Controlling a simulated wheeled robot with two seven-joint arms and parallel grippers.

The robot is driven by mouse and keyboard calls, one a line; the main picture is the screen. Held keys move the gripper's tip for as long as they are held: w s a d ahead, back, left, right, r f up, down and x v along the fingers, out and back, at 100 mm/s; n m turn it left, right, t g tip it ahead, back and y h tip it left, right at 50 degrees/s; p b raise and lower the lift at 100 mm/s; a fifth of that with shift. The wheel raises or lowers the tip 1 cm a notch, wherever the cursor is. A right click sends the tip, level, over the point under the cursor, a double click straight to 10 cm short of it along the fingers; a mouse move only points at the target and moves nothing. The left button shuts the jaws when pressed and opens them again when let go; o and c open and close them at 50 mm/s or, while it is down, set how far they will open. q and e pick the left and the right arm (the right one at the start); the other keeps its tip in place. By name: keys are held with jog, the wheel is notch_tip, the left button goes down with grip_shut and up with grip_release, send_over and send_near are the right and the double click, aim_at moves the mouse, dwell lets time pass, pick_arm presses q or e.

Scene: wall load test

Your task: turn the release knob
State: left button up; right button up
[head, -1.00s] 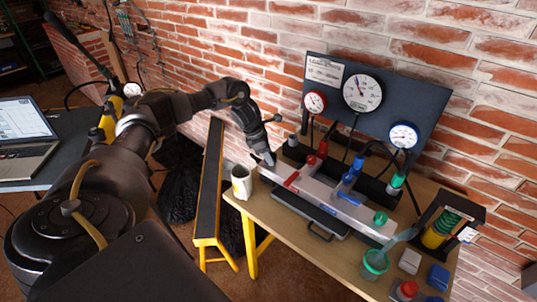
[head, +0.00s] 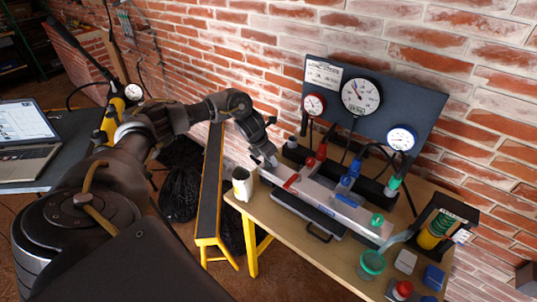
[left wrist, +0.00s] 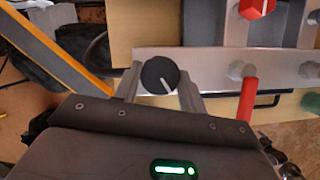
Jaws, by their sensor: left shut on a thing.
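The release knob (left wrist: 160,75) is a round black knob with a white pointer line, at the left end of the silver metal manifold (left wrist: 215,68) in the left wrist view. The pointer line slants down to the right in that view. My left gripper (left wrist: 160,86) has one finger on each side of the knob and is shut on it. In the head view my left gripper (head: 270,161) is at the manifold's left end, and the knob is hidden there by the gripper. My right gripper is not in view.
A red lever (head: 292,181) and blue lever (head: 347,200) lie on the manifold. A dark panel with gauges (head: 361,96) stands behind. A yellow-legged bench (head: 211,185) stands to the left.

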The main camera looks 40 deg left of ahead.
pick_arm(q)
jog(key=n+p, duration=0.1)
jog(key=n+y+p, duration=0.1)
jog(key=shift+d+r+n, duration=0.15)
jog(key=shift+r+n, duration=0.1)
jog(key=shift+n, duration=0.15)
jog(key=n+y+p, duration=0.1)
jog(key=n+p, duration=0.2)
jog(key=shift+n+y, duration=0.3)
jog(key=n+y+p, duration=0.1)
jog(key=n+p, duration=0.2)
jog(key=shift+d+g, duration=0.15)
jog(key=shift+g, duration=0.15)
jog(key=shift+w+f+n+g+y+p, duration=0.15)
jog(key=shift+n+g+y+p, duration=0.2)
jog(key=shift+n+p, duration=0.7)
jog(key=o, duration=1)
